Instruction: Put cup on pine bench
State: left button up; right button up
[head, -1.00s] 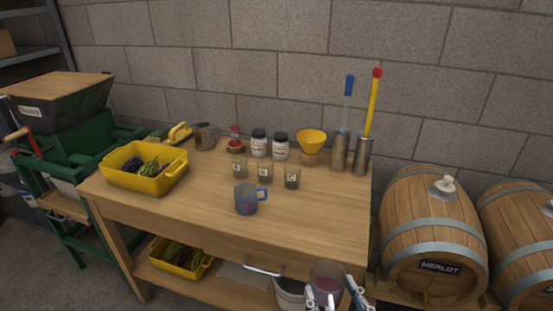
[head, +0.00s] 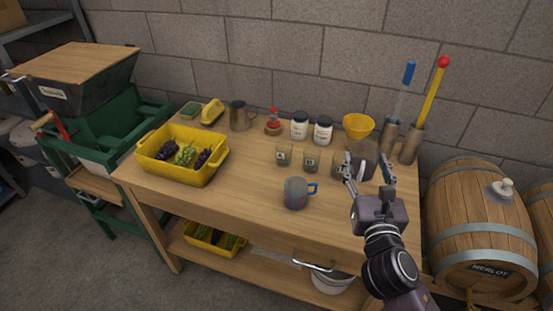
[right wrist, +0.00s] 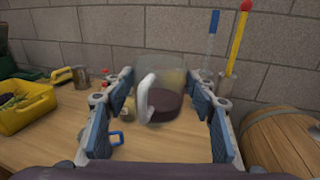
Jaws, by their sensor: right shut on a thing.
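A clear cup (head: 362,160) with dark red liquid and a pale handle is held between the fingers of my right gripper (head: 368,174). The right wrist view shows the cup (right wrist: 160,92) upright, handle towards the camera, between the two blue-padded fingers of the gripper (right wrist: 162,108). It appears to be over the right part of the pine bench (head: 240,205); any gap beneath it is hard to judge. The bench top also shows in the right wrist view (right wrist: 190,140). My left gripper is not in view.
A blue-handled mug (head: 295,194) stands near the bench's front. Small labelled glasses (head: 284,157), white jars (head: 300,126), a yellow funnel (head: 358,126) and metal cylinders (head: 411,145) stand behind. A yellow grape crate (head: 183,172) is at left. The front middle is mostly clear.

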jog(key=shift+w+a+r, duration=0.15)
jog(key=shift+w+r, duration=0.05)
jog(key=shift+f, duration=0.15)
jog(key=shift+f+b, duration=4.25)
jog(key=shift+f, duration=5.65)
jog(key=shift+f, duration=0.15)
jog(key=o, duration=1.2)
